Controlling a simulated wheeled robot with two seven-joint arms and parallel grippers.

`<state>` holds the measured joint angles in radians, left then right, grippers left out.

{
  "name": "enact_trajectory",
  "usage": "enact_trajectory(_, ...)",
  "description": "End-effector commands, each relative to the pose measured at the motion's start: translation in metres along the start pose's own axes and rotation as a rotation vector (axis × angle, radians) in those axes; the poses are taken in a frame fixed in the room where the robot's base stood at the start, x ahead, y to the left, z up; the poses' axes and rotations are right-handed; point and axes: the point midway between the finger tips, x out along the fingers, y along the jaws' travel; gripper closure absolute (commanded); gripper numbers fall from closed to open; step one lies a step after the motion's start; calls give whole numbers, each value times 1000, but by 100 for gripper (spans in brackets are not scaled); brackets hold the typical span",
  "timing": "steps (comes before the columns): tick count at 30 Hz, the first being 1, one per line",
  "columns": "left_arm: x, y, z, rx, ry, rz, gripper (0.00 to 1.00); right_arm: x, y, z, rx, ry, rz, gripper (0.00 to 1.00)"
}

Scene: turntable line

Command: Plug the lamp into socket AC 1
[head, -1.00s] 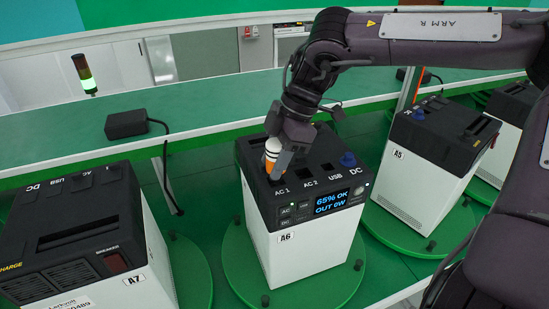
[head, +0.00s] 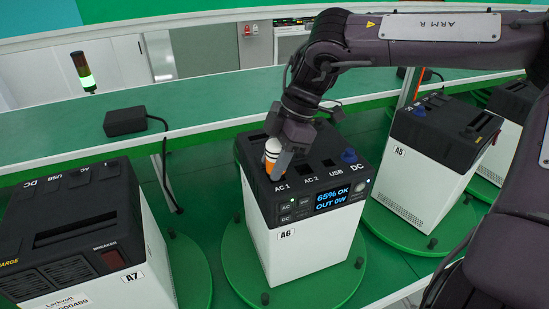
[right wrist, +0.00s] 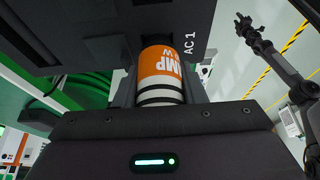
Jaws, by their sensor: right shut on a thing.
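My right gripper (head: 284,158) is shut on the lamp plug (head: 272,153), an orange body with a white cap and dark bands. The plug stands near upright over the AC 1 position of the power unit A6 (head: 285,255). In the right wrist view the plug (right wrist: 163,68) shows part of its lettering beside the AC 1 label (right wrist: 189,44). Its lower end and the AC 1 opening are hidden, so I cannot tell how deep it sits. The unit's display (head: 332,197) reads 65% OK, OUT 0W. My left gripper (right wrist: 252,27) seems to show in the right wrist view, its jaw state unclear.
Unit A6 stands on a round green turntable (head: 240,275). Unit A7 (head: 150,260) is at left and A5 (head: 410,187) at right. A black adapter (head: 124,122) with a cable lies on the green bench (head: 215,100) behind. My right arm crosses above A5.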

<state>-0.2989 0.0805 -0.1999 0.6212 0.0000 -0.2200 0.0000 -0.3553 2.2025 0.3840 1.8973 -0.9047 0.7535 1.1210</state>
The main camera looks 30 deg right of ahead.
Motion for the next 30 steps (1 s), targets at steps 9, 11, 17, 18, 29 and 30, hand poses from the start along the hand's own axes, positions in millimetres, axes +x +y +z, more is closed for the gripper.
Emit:
enact_trajectory(9,6,0,2,0,-2,0,64,7,0,3,0,1,0,89)
enact_trajectory(11,7,0,2,1,-2,1,64,8,0,3,0,1,0,89)
enact_trajectory(17,10,1,2,1,-2,1,64,12,0,5,0,1,0,89)
enact_trajectory(18,11,1,2,1,-2,1,64,12,0,5,0,1,0,89)
enact_trajectory(29,10,1,4,0,-4,1,64,11,1,5,0,1,5,38)
enact_trajectory(30,10,1,4,0,-4,1,64,11,1,5,0,1,5,38)
